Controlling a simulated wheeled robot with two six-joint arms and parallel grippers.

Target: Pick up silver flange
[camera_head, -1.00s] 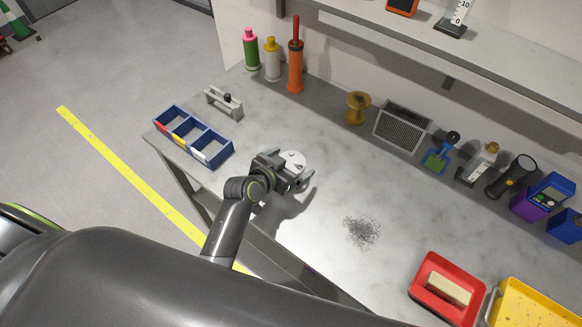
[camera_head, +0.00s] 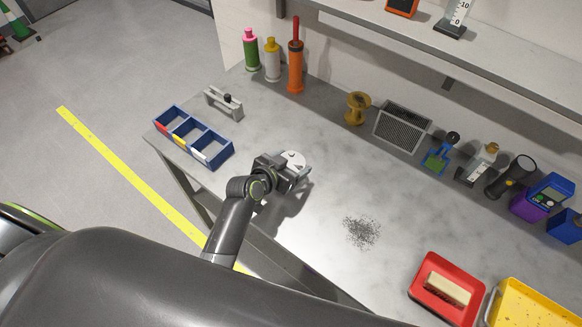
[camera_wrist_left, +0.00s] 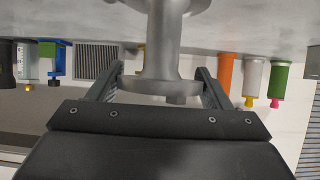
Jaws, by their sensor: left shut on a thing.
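The silver flange (camera_head: 293,159) shows in the head view as a pale round disc, partly hidden by my left gripper (camera_head: 293,172). In the left wrist view the flange (camera_wrist_left: 164,45) is a grey stem with a wide disc at each end, and the picture is upside down. My left gripper's fingers (camera_wrist_left: 162,82) are on either side of the flange's near disc, shut on it. The far disc is cut off by the frame edge, and I cannot tell whether it touches the table. My right gripper is not in view.
A blue divided bin (camera_head: 213,160) and a grey bracket (camera_head: 222,104) lie left of the gripper. Bottles (camera_head: 272,60) and a yellow spool (camera_head: 357,108) stand at the back. Dark filings (camera_head: 361,231) and a red tray (camera_head: 414,293) lie right. The grey bench (camera_head: 330,170) between is mostly clear.

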